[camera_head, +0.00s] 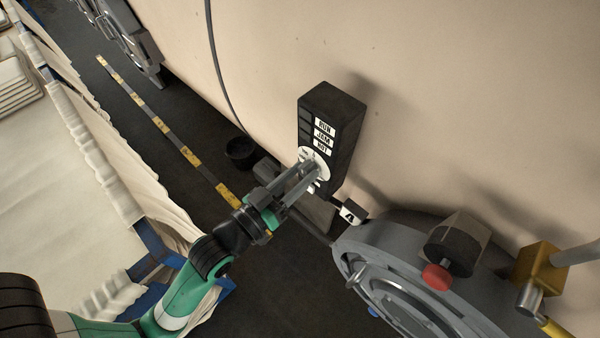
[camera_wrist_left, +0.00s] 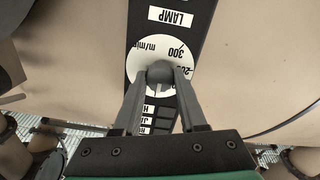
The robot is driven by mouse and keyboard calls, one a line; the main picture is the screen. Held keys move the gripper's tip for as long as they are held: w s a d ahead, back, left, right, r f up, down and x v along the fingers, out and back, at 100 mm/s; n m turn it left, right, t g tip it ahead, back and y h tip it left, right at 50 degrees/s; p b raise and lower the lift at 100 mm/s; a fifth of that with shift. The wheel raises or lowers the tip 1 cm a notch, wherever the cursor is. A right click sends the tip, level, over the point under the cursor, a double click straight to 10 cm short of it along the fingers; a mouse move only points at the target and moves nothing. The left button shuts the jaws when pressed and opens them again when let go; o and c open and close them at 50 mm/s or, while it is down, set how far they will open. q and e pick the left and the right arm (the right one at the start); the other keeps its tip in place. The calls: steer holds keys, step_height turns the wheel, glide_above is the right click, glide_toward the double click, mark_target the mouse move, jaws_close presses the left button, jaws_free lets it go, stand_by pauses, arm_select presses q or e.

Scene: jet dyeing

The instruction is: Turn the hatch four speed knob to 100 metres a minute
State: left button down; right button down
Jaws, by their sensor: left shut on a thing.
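A black control box (camera_head: 344,106) is fixed on the beige vessel wall, with white labels reading RUN, JAM and HOT. Below them is a white round speed dial (camera_head: 306,153), largely covered by my gripper. In the left wrist view the dial (camera_wrist_left: 140,61) shows "m/min", 300 and part of 200. The grey speed knob (camera_wrist_left: 160,72) sits at its centre between my fingertips. My left gripper (camera_head: 312,168) is shut on the knob; it also shows in the left wrist view (camera_wrist_left: 160,82). The knob's pointer and the 100 mark cannot be made out. My right gripper is not in view.
A small tag marked 4 (camera_head: 350,213) is below the box. A round grey hatch (camera_head: 372,242) with a red-ended dark fitting (camera_head: 452,246) is at lower right. A black bucket (camera_head: 240,152) stands on the floor. Cloth-filled trolleys (camera_head: 150,237) are at left.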

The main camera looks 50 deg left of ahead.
arm_select(q)
steer(key=shift+n, duration=0.3)
steer(key=n+p, duration=0.1)
steer(key=n, duration=0.3)
steer(key=shift+n, duration=0.3)
steer(key=shift+n+p, duration=0.3)
steer(key=shift+n, duration=1.9)
steer(key=shift+c, duration=2.3)
jaws_free()
